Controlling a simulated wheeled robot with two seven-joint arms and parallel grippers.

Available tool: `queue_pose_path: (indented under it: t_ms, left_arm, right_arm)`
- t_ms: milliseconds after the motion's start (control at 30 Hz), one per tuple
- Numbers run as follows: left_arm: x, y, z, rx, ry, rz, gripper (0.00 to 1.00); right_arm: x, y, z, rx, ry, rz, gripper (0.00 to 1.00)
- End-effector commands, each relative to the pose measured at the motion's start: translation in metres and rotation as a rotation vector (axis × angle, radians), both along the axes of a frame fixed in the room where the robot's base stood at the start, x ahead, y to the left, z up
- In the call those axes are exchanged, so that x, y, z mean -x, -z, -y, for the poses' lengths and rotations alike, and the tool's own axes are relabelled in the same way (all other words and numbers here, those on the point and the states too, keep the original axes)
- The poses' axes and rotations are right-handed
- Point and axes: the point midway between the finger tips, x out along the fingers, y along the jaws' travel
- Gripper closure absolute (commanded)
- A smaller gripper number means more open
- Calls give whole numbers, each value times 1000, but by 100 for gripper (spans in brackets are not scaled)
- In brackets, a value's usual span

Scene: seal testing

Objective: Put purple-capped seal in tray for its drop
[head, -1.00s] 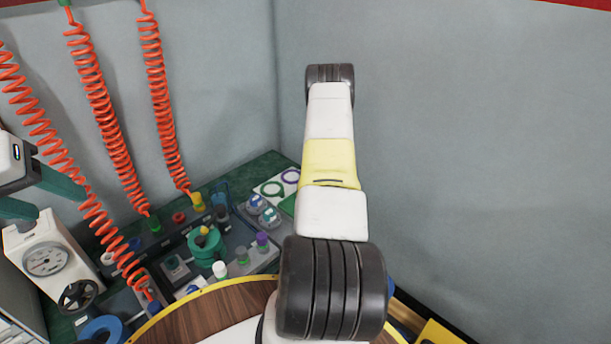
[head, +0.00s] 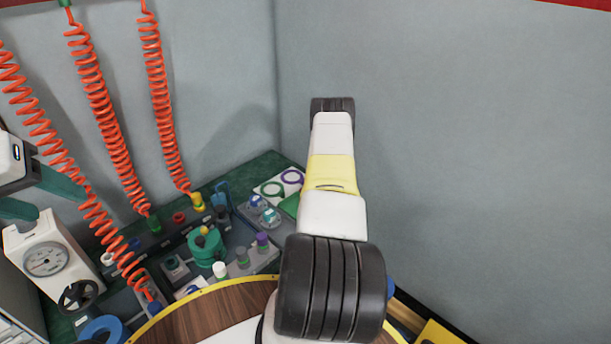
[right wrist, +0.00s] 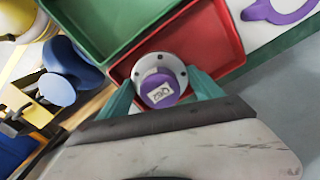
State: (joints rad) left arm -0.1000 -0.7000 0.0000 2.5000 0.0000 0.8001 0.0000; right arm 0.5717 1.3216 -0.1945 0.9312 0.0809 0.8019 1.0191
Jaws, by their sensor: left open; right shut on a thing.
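The purple-capped seal (right wrist: 160,88), with a pale bolted flange and a label on its cap, sits between the teal fingertips of my right gripper (right wrist: 158,95) in the right wrist view. The gripper is shut on it. Behind it is the red tray (right wrist: 215,30); I cannot tell whether the seal touches the tray floor. In the head view my right arm hides the right gripper, the seal and the red tray. My left gripper (head: 42,198) is open and empty at the left edge of the head view, above a white dial gauge (head: 48,258).
A green tray (right wrist: 110,55) adjoins the red tray. A card with green and purple rings (head: 280,185) lies at the back corner. A small purple-capped item (head: 262,241) stands among other capped pieces on the bench. Orange coiled hoses (head: 105,115) hang at left.

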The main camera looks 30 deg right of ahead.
Motion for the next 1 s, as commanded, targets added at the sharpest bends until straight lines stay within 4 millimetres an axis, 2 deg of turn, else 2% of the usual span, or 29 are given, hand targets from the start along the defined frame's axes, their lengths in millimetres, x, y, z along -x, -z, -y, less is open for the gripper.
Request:
queue_pose_path:
  t_ms: [100, 133, 200, 433, 567, 667, 1000]
  left_arm:
    - [0, 0, 0, 0, 0, 0, 44]
    - [0, 0, 0, 0, 0, 0, 44]
    - [0, 0, 0, 0, 0, 0, 44]
    - [0, 0, 0, 0, 0, 0, 44]
    - [0, 0, 0, 0, 0, 0, 44]
    - [0, 0, 0, 0, 0, 0, 44]
    - [0, 0, 0, 0, 0, 0, 44]
  right_arm:
    - [-1, 2, 0, 1, 0, 1, 92]
    - [0, 2, 0, 1, 0, 0, 19]
    - [0, 2, 0, 1, 0, 0, 5]
    - [1, 2, 0, 0, 0, -1, 3]
    - [0, -6, 1, 1, 0, 0, 3]
    - [-1, -22, 1, 2, 0, 1, 3]
    - [0, -94, 0, 1, -1, 1, 3]
